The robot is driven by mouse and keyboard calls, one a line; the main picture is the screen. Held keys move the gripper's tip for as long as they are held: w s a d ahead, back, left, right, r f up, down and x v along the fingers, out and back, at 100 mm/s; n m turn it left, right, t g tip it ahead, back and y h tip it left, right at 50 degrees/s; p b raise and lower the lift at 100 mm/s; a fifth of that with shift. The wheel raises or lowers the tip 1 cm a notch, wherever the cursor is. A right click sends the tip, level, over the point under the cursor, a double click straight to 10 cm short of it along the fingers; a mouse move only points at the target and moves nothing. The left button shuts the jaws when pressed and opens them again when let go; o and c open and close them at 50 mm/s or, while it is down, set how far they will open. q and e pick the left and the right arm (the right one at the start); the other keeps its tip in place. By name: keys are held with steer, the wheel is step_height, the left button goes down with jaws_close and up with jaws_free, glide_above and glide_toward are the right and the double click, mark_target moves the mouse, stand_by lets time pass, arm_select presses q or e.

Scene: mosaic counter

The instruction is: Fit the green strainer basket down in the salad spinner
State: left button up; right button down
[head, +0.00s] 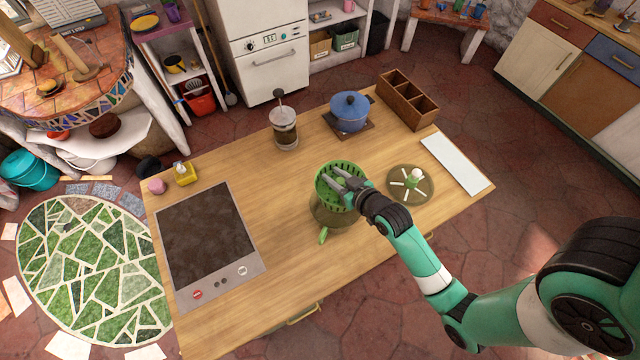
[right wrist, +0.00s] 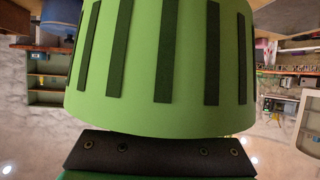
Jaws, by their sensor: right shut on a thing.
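The green slotted strainer basket (head: 337,172) is in my right gripper (head: 347,184), whose fingers are closed at its rim. The basket is over the olive, see-through salad spinner bowl (head: 330,212); I cannot tell whether its bottom is inside the bowl. In the right wrist view the basket's slotted side (right wrist: 160,60) fills the upper middle, above a dark bar of my right gripper (right wrist: 160,152). A green handle-like part (head: 323,235) shows at the bowl's front. My left gripper is not in view.
A round olive lid-like disc (head: 400,192) with a white knob lies right of the bowl. A white board (head: 456,163), wooden divided box (head: 409,100), blue pot (head: 349,112), French press (head: 284,130) and dark cooktop (head: 207,235) are also on the counter. Bare wood lies left of the bowl.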

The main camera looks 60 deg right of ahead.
steer(key=shift+w+f, duration=0.1)
steer(key=shift+w, duration=0.05)
steer(key=shift+f+b, duration=0.2)
steer(key=shift+b, duration=0.15)
step_height(320, 180, down, 4)
steer(key=b, duration=0.4)
steer(key=shift+f, duration=0.1)
steer(key=shift+f+b, duration=0.6)
steer(key=shift+p, duration=0.4)
steer(key=shift+f+b, duration=3.05)
steer(key=shift+f, duration=0.8)
stand_by(1.9)
